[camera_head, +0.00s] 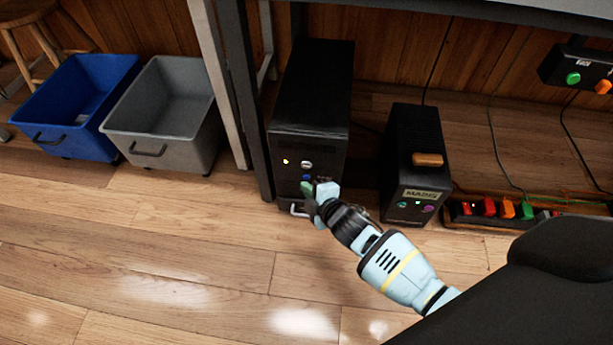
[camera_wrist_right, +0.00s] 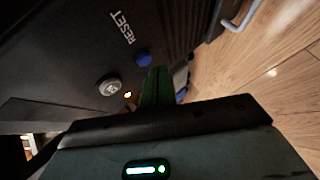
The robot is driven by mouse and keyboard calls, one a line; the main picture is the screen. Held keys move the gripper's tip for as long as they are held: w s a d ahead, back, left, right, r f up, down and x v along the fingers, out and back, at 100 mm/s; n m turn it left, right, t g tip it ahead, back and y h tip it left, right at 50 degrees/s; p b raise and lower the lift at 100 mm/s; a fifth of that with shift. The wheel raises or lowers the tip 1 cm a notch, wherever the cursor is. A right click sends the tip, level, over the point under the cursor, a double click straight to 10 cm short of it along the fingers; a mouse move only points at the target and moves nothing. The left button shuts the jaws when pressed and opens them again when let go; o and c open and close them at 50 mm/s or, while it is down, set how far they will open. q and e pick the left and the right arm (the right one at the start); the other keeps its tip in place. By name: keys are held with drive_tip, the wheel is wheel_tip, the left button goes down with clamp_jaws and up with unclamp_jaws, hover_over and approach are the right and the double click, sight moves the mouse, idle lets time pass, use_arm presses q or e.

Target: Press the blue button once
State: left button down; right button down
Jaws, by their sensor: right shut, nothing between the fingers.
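The blue button (camera_wrist_right: 144,59) is a small round button on the front of a black computer tower (camera_head: 310,90). It sits beside a RESET label in the right wrist view, and shows as a small blue dot (camera_head: 306,177) in the head view. My right gripper (camera_head: 307,188) is shut and empty, just in front of the tower's lower front. Its green fingers (camera_wrist_right: 158,86) end close beside the blue button in the right wrist view; I cannot tell whether they touch it. My left gripper is not in view.
A larger silver button (camera_wrist_right: 109,87) and a small lit light (camera_wrist_right: 127,95) are near the blue button. A smaller black box (camera_head: 416,150) and a power strip (camera_head: 500,210) stand right. Blue (camera_head: 50,133) and grey bins (camera_head: 150,147) stand left. The floor in front is clear.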

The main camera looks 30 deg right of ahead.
drive_tip(key=shift+s+a, duration=0.15)
drive_tip(key=shift+s, duration=0.05)
drive_tip(key=shift+s+a+p, duration=0.5)
drive_tip(key=shift+s+a, duration=0.2)
drive_tip(key=shift+s, duration=0.3)
drive_tip(key=shift+s+a+p, duration=0.45)
drive_tip(key=shift+s+a, duration=0.2)
drive_tip(key=shift+s, duration=0.35)
